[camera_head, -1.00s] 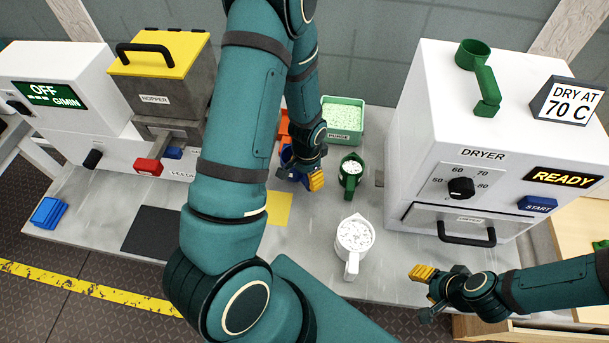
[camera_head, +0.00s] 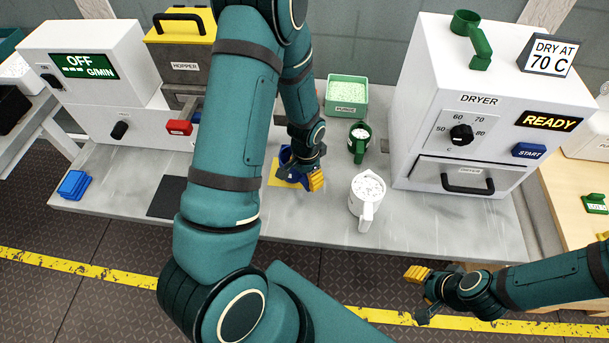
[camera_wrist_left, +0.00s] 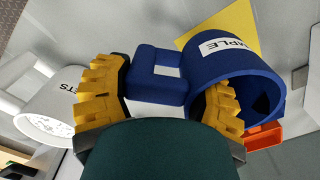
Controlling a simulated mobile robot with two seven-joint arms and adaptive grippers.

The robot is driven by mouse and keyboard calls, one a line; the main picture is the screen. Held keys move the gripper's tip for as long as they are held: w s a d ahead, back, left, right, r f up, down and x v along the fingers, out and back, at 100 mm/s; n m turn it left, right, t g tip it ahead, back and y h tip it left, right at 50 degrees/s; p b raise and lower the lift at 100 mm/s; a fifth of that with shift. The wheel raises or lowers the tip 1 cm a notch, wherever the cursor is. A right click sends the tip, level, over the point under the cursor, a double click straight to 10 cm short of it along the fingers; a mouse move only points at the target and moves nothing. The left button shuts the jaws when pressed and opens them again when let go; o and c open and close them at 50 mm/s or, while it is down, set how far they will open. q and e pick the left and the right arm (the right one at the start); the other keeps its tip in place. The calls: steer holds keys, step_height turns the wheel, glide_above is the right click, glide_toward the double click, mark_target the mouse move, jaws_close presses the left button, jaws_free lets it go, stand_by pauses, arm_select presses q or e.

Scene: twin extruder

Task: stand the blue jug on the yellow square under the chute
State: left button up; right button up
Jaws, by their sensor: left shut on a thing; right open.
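The blue jug (camera_head: 285,154) is mostly hidden behind my left gripper (camera_head: 305,180) in the head view. In the left wrist view, the blue jug (camera_wrist_left: 228,65) shows a white label, and its handle lies between the yellow fingers of my left gripper (camera_wrist_left: 160,98), which is shut on it. The yellow square (camera_head: 274,176) lies on the table, partly covered by the jug and gripper. It also shows behind the jug in the left wrist view (camera_wrist_left: 232,27). I cannot tell whether the jug touches it. The chute is hidden behind my left arm. My right gripper (camera_head: 420,290) is open and empty, in front of the table.
A white jug of pellets (camera_head: 366,188) and a green jug (camera_head: 358,140) stand right of my left gripper. A green purge bin (camera_head: 346,108) is behind them. The dryer (camera_head: 480,110) stands at right. A black mat (camera_head: 166,198) lies left of my arm.

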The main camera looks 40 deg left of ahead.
arm_select(q)
steer(key=shift+s+d, duration=0.15)
steer(key=shift+s, duration=0.25)
steer(key=w+d+r+n, duration=0.1)
steer(key=d+r+n, duration=0.2)
steer(key=d+r, duration=0.6)
steer(key=shift+w+d+r, duration=0.15)
steer(key=shift+w+d, duration=0.15)
steer(key=shift+d, duration=0.8)
steer(key=shift+w, duration=0.2)
